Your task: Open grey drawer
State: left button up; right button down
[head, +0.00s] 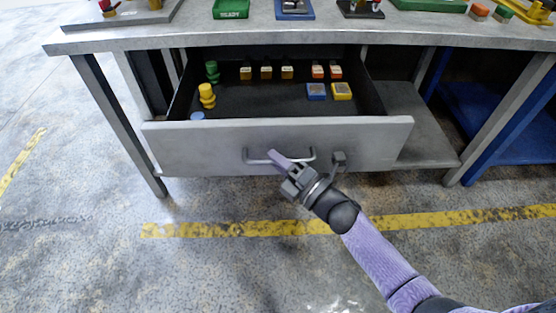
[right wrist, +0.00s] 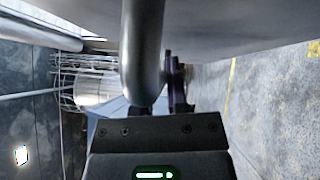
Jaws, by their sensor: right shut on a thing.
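The grey drawer (head: 210,148) under the workbench is pulled well out, and its inside shows in the head view. Its front has a metal bar handle (head: 305,158). In the right wrist view the handle bar (right wrist: 143,50) runs between the fingers, close to the drawer front (right wrist: 220,25). The finger on the far side of the bar is partly hidden. My left gripper is in neither view.
The drawer holds green (head: 212,72) and yellow (head: 207,95) pieces and several small coloured blocks (head: 266,72). Above it is the grey bench top (head: 330,38) with trays. Bench legs (head: 118,125) stand at both sides. The floor in front is clear, with a yellow line (head: 240,229).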

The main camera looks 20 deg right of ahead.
jog(key=c, duration=0.7)
grip_release()
jog(key=shift+o, duration=0.2)
jog(key=shift+d, duration=0.1)
jog(key=p+v, duration=0.2)
jog(key=v, duration=0.8)
